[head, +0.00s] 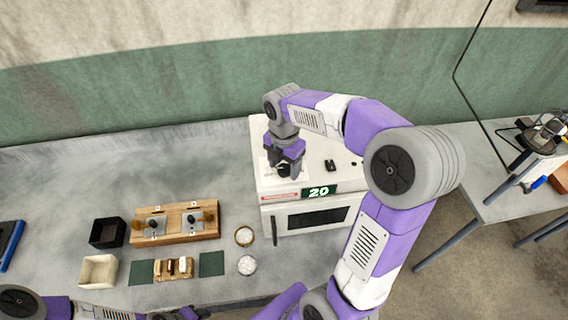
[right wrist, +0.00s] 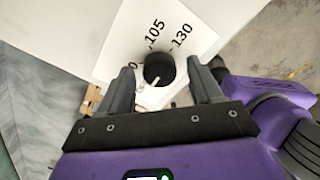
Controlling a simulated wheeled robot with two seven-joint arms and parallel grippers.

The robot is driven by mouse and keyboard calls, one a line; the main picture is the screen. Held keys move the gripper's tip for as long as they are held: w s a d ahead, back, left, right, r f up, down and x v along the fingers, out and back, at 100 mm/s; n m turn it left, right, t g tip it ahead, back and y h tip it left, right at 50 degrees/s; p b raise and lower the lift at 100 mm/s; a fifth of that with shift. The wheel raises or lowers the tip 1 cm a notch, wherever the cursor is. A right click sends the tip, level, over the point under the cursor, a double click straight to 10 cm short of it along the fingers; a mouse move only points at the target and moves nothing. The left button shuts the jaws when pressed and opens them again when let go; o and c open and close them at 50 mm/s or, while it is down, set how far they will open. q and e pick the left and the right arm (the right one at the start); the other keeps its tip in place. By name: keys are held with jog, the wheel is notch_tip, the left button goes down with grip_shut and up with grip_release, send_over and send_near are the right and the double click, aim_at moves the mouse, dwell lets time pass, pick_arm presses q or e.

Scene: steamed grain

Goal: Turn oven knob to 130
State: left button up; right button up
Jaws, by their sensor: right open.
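The white oven (head: 310,219) stands on the table, its green display (head: 319,192) reading 20. The black knob (right wrist: 159,66) sits on a white dial plate (right wrist: 200,38) on the oven's top. The plate shows 105, 130 and a partly hidden number. A white pointer at the knob points to the lower left in the right wrist view, away from 130. My right gripper (head: 284,172) is over the dial, its open fingers on either side of the knob; I cannot tell if they touch it. My left gripper (head: 180,314) is cut off at the bottom edge.
A small black object (head: 330,165) lies on the oven's top, right of the dial. A wooden stand (head: 174,222), a black box (head: 107,232), a cream box (head: 98,271) and two small dishes are left of the oven. The back left of the table is clear.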

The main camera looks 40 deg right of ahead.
jog(key=c, duration=1)
jog(key=shift+c, duration=0.2)
